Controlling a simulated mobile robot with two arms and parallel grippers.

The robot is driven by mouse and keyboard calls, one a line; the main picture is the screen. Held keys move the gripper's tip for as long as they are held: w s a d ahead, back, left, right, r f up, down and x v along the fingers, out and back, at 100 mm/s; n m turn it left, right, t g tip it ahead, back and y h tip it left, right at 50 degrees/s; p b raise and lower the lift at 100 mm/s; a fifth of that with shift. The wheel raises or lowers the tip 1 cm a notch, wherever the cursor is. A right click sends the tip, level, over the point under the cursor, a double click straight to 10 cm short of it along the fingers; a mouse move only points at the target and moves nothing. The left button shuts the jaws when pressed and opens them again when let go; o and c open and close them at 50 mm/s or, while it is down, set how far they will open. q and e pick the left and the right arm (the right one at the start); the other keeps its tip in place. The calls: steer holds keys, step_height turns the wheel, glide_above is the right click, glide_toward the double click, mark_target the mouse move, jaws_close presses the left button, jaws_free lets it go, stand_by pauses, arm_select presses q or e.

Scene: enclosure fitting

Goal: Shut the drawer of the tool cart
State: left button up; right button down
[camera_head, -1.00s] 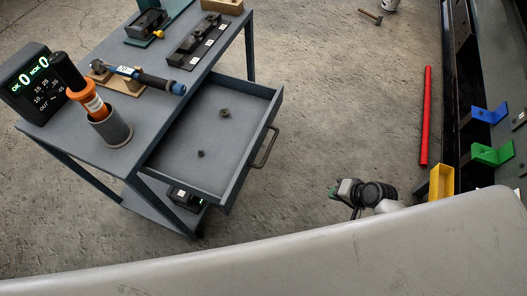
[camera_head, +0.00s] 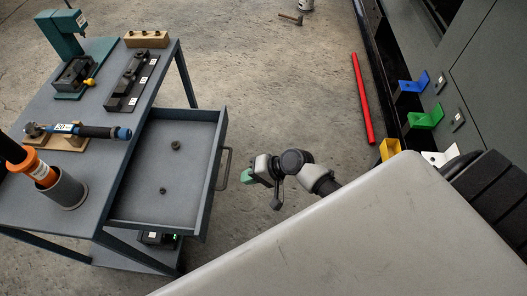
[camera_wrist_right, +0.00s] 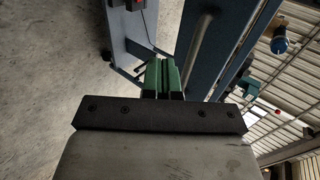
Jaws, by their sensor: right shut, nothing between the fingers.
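The tool cart (camera_head: 97,107) stands at the left with its drawer (camera_head: 150,195) pulled out to the right. The drawer's bar handle (camera_head: 225,168) is on its outer front. The right wrist view shows the shut green fingers (camera_wrist_right: 162,78) beside the grey handle bar (camera_wrist_right: 196,44) and the blue drawer front (camera_wrist_right: 236,42). Contact cannot be judged there. My left gripper is out of view.
The cart top holds an orange-handled tool in a cup (camera_head: 68,190), a torque tool (camera_head: 85,131), a green press (camera_head: 66,45) and blocks. A red bar (camera_head: 362,98) lies on the floor at right, near wall brackets. Floor between is clear.

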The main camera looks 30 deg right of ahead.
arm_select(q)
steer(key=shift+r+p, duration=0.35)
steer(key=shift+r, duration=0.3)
arm_select(e)
steer(key=w+a, duration=0.1)
steer(key=a+r, duration=0.1)
steer(key=shift+w+a, duration=0.3)
steer(key=shift+w, duration=0.1)
